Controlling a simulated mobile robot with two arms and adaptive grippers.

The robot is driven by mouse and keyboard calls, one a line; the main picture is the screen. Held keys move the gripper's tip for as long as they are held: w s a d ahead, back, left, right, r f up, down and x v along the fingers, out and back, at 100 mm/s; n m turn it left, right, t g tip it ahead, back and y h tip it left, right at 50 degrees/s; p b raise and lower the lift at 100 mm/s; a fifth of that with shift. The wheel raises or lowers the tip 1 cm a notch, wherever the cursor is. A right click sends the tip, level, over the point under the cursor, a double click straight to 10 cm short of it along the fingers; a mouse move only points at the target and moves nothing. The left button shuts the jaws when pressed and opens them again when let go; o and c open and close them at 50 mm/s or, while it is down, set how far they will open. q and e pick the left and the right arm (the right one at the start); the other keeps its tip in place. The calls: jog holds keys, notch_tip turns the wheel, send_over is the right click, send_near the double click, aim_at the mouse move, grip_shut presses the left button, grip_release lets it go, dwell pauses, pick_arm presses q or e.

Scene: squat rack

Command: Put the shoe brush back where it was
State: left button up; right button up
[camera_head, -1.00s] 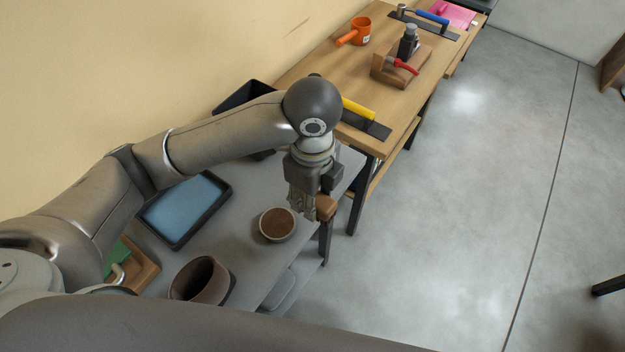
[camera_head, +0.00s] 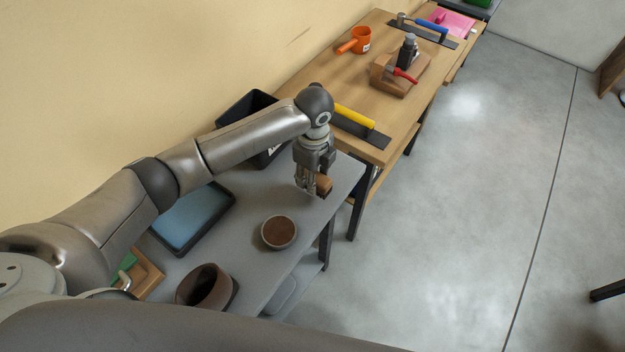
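My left gripper (camera_head: 311,190) points down over the grey table, near its right edge. A brown wooden block-like piece (camera_head: 323,184), which looks like the shoe brush, sits at its fingers and moves with them, so the gripper appears shut on it. The fingers and the arm hide part of the brush. I cannot tell whether its underside touches the tabletop. My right gripper is not in view.
The grey table (camera_head: 262,300) holds a round brown-filled tin (camera_head: 279,232), a dark brown cup (camera_head: 205,287), a blue-bottomed tray (camera_head: 190,222) and a black bin (camera_head: 252,107). A wooden bench (camera_head: 345,85) with tools adjoins behind. The table is clear around the gripper.

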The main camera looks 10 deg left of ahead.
pick_arm(q)
jog(key=shift+f, duration=1.55)
jog(key=shift+f, duration=0.15)
jog(key=o, duration=1)
jog(key=shift+r, duration=0.25)
notch_tip(320, 180, up, 12)
jog(key=shift+f+b, duration=0.1)
jog(key=shift+b, duration=0.75)
jog(key=shift+d, duration=0.1)
